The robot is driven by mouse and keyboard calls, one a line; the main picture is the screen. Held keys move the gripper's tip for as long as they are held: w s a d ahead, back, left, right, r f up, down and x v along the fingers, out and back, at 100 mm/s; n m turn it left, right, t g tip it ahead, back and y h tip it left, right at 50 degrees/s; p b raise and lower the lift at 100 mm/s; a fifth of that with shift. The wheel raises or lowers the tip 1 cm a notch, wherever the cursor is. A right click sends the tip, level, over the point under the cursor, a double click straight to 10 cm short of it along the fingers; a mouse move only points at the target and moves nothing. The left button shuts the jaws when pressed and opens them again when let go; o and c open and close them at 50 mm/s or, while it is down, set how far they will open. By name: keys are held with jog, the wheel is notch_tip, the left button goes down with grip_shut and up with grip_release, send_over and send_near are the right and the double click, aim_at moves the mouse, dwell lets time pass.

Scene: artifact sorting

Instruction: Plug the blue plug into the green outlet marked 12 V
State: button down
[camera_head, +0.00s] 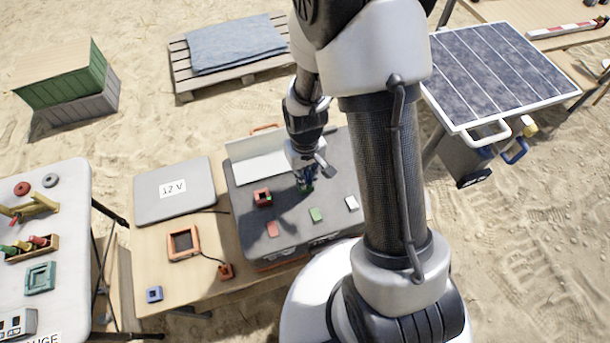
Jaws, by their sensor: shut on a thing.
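My gripper (306,178) points down over the top of the dark grey case (247,222). It is shut on a small dark bluish thing that looks like the blue plug, mostly hidden by the fingers. A bit of green (308,188) shows right under the fingertips; it looks like part of the green outlet. I cannot tell whether plug and outlet touch. A flat green patch (316,214) lies on the case nearer the front. No 12 V marking is readable.
A red box-shaped socket (262,197) stands left of my gripper. Red (273,228) and white (351,203) patches flank the green one. A grey laptop-like lid (174,190) and an orange frame (184,243) lie left. A solar panel (497,72) stands right.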

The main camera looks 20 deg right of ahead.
jog(key=shift+r, duration=0.1)
jog(key=c, duration=1.7)
grip_release()
jog(key=shift+o, duration=0.2)
jog(key=s+r+t+p, duration=0.1)
jog(key=s+r+p, duration=0.1)
jog(key=r, duration=1)
jog(key=s+r+t+p, duration=0.1)
jog(key=s+r+p, duration=0.15)
jog(key=r, duration=1.05)
jog(key=s+r+m+t, duration=0.1)
jog(key=s+r+t, duration=0.1)
jog(key=s+r, duration=0.7)
jog(key=shift+s+t, duration=0.3)
jog(key=shift+s, duration=0.45)
